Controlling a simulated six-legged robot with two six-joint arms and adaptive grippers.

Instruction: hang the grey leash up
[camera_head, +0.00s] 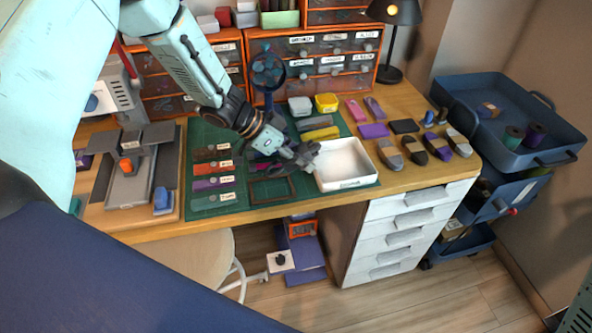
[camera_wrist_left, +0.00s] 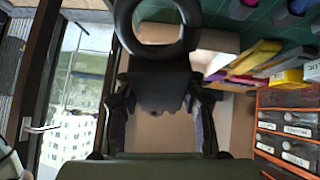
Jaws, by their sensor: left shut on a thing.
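My left gripper (camera_head: 292,158) reaches down over the green mat, at the left edge of the white tray. It is shut on a dark grey thing, which I take to be the grey leash (camera_wrist_left: 158,85). In the left wrist view it sits between the fingers, with a thick ring-shaped loop at the top. Its lower part and the finger contact are hard to make out. In the head view it is small and merges with the dark gripper. I cannot make out a hook for it. My right gripper is not in view.
The white tray (camera_head: 360,178) looks empty. Several strap pieces lie on the mat (camera_head: 200,128) and wooden bench (camera_head: 405,95). A blue stand (camera_head: 267,72) rises before the orange-framed drawers (camera_head: 330,44). A lamp (camera_head: 393,40) stands behind; a blue cart (camera_head: 530,150) is at right.

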